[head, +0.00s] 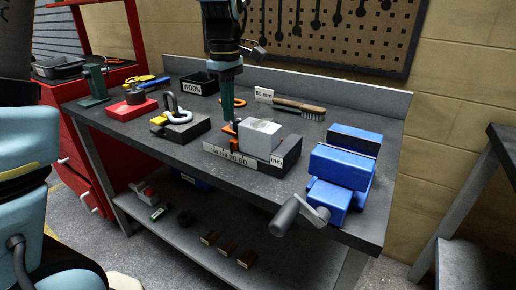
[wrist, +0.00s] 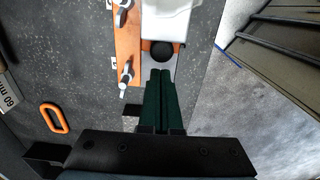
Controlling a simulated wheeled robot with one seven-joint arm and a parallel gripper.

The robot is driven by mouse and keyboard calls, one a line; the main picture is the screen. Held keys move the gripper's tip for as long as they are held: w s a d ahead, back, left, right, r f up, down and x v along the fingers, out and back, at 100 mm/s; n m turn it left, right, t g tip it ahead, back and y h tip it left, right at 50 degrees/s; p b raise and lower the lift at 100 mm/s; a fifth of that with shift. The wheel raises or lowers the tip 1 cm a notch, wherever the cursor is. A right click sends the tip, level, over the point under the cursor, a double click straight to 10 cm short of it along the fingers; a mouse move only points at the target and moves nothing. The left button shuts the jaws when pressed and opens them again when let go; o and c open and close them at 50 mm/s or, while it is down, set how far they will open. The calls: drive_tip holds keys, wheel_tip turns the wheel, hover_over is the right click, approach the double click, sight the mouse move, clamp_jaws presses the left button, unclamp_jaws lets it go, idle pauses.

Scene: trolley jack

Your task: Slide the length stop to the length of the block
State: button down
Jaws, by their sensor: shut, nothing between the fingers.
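The length stop (head: 229,128) is an orange piece at the left end of a dark measuring base (head: 230,158) with a number scale marked mm. A grey block (head: 262,137) rests on the base, just right of the stop. In the wrist view the orange stop (wrist: 127,46) shows beside the pale block (wrist: 172,14), with a round black knob (wrist: 162,51) near my fingertips. My gripper (head: 228,118) points down with its green fingers shut and empty, right at the stop. In the wrist view my fingertips (wrist: 161,73) are close to the knob; I cannot tell whether they touch.
A 60 mm card (head: 263,95), a brush (head: 299,107) and an orange link (head: 239,102) lie behind the base. A blue vise (head: 343,165) stands to its right. A dark block with a shackle (head: 180,127) stands to its left. The bench's front strip is clear.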

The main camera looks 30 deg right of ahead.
drive_tip(key=shift+s+d, duration=0.2)
drive_tip(key=shift+s, duration=0.2)
idle(0.3)
wheel_tip(320, 180, up, 6)
drive_tip(key=w+p, duration=0.1)
drive_tip(key=p, duration=0.5)
drive_tip(key=shift+a, duration=0.25)
drive_tip(key=w+a+f+m, duration=0.1)
drive_tip(key=a+f, duration=0.1)
drive_tip(key=a, duration=0.5)
drive_tip(key=w+a+f+m, duration=0.1)
drive_tip(key=w+a+f, duration=0.1)
drive_tip(key=a, duration=0.5)
drive_tip(key=s+a+f+m, duration=0.2)
drive_tip(key=s+a, duration=0.1)
drive_tip(key=a, duration=0.5)
drive_tip(key=s+a+f+m+t, duration=0.1)
drive_tip(key=s+a+f+m, duration=0.1)
drive_tip(key=a, duration=0.6)
drive_tip(key=shift+s+a+f+m+t, duration=0.3)
drive_tip(key=shift+s+m, duration=0.2)
drive_tip(key=shift+s, duration=0.25)
